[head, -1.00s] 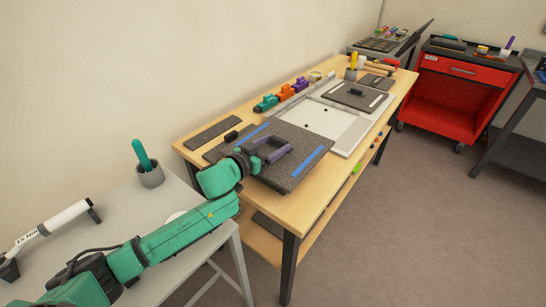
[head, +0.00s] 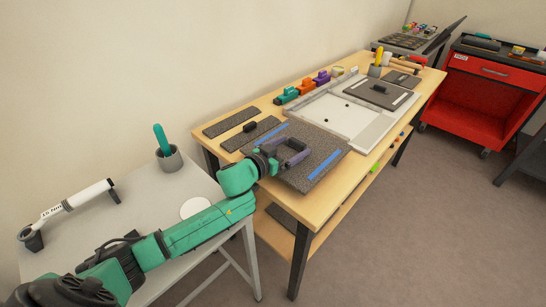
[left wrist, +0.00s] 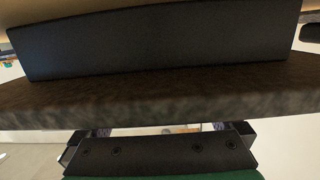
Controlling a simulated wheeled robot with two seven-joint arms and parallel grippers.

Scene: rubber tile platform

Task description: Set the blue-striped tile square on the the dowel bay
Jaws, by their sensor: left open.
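The blue-striped tile (head: 306,146) is a dark speckled slab with a blue stripe along two opposite edges. It is over the near left part of the wooden table; I cannot tell whether it rests flat there. My left gripper (head: 293,152) is at its middle, with purple fingers open. In the left wrist view, a speckled slab edge (left wrist: 160,112) and a dark bar (left wrist: 160,45) fill most of the picture and hide the fingertips. The dowel bay (head: 346,111) is a white recess with small dark dowels in the pale frame to the right. My right gripper is not seen.
A tile with white stripes and a black handle (head: 378,93) sits at the frame's far end. A dark tile with a black knob (head: 250,133) lies behind-left. Teal, orange and purple blocks (head: 307,86) line the back. A grey side table (head: 150,220) stands at the left.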

